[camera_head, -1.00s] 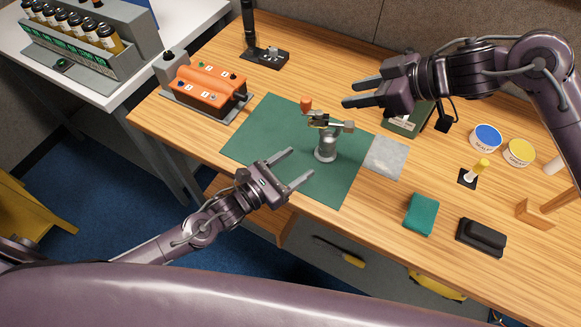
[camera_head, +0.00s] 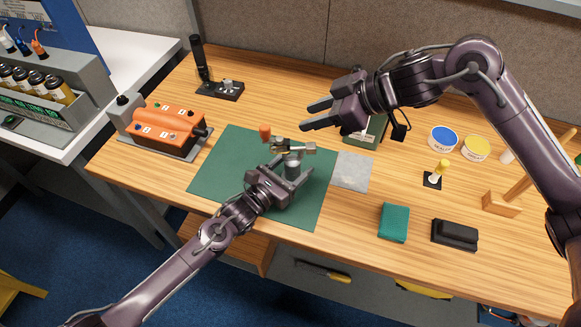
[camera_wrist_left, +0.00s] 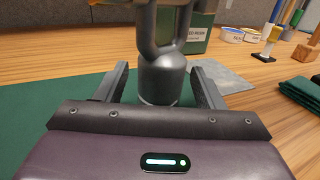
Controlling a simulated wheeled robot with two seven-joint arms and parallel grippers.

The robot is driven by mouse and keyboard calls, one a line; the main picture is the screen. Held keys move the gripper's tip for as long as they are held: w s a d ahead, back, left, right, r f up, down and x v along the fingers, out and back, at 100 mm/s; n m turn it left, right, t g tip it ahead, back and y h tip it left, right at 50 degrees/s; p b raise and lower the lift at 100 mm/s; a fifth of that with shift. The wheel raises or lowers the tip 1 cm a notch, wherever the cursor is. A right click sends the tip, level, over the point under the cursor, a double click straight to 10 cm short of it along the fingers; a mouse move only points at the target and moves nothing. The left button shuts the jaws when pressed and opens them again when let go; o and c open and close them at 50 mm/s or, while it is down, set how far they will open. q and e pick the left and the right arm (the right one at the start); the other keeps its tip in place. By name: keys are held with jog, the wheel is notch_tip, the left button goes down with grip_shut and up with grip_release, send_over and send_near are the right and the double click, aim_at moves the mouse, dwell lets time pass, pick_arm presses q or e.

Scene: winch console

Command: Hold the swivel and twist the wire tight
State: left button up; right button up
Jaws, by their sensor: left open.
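The swivel (camera_head: 293,162) is a grey metal post standing upright on the green mat (camera_head: 222,172). In the left wrist view the swivel's round grey body (camera_wrist_left: 163,76) with a loop on top stands between my left fingers. My left gripper (camera_head: 289,172) is open around the swivel's lower part, with a gap visible on each side. The wire cannot be made out. My right gripper (camera_head: 306,114) is open and empty, above and behind the swivel to the right.
An orange control box (camera_head: 165,126) stands left of the mat, and a black stand (camera_head: 219,89) at the back. A grey sheet (camera_head: 352,171) lies right of the mat. A teal cloth (camera_head: 394,222), a black block (camera_head: 455,234) and tubs (camera_head: 443,138) occupy the right side.

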pick_arm(q)
grip_shut()
dwell(0.6)
jog(key=c, duration=1.3)
grip_release()
jog(key=shift+c, duration=0.2)
